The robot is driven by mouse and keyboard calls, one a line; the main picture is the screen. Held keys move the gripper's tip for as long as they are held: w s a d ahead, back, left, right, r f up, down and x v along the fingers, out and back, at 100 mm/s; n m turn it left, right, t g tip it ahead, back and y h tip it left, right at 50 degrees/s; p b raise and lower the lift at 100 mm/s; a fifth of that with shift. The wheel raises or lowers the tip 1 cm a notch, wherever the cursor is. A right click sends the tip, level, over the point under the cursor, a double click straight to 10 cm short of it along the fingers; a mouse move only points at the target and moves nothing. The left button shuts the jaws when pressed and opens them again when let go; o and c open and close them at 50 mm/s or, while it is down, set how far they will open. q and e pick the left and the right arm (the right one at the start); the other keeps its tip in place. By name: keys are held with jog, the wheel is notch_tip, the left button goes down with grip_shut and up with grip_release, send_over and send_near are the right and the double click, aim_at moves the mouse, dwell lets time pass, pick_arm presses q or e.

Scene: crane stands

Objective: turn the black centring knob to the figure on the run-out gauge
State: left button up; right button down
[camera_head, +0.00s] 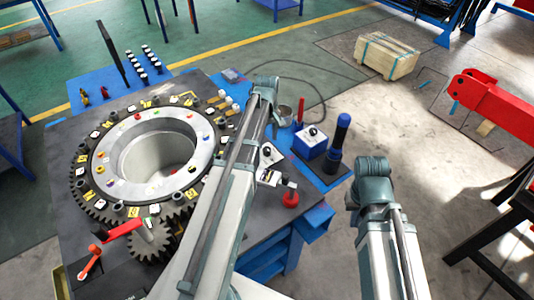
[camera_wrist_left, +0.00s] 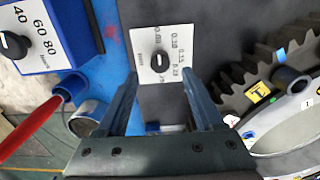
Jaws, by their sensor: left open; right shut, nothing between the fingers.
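A black knob (camera_wrist_left: 159,62) sits on a white plate (camera_wrist_left: 147,40) with small figures around it, 0.10 to 0.25 among them. A pale mark shows on the knob, but I cannot tell which figure it points to. My left gripper (camera_wrist_left: 160,78) is open, its fingers apart on either side of the plate's lower part, with nothing between them. In the head view the white plate (camera_head: 267,153) is just right of my left arm, and the left fingertips are hidden. A small white device (camera_head: 268,178) stands nearer; its reading is illegible. My right arm shows, but not its gripper fingers.
A blue box (camera_head: 310,142) with another black knob and figures 40, 60, 80 stands right of the plate. A red handle (camera_wrist_left: 30,135) and metal cylinder (camera_wrist_left: 88,113) are close to my left gripper. A large toothed ring (camera_head: 80,190) fills the table's left.

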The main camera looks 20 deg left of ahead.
aim_at(267, 149)
pick_arm(q)
notch_tip(267, 149, down, 5)
jog(key=b, duration=0.3)
jog(key=shift+r+b, duration=0.1)
jog(key=shift+b, duration=0.3)
grip_shut()
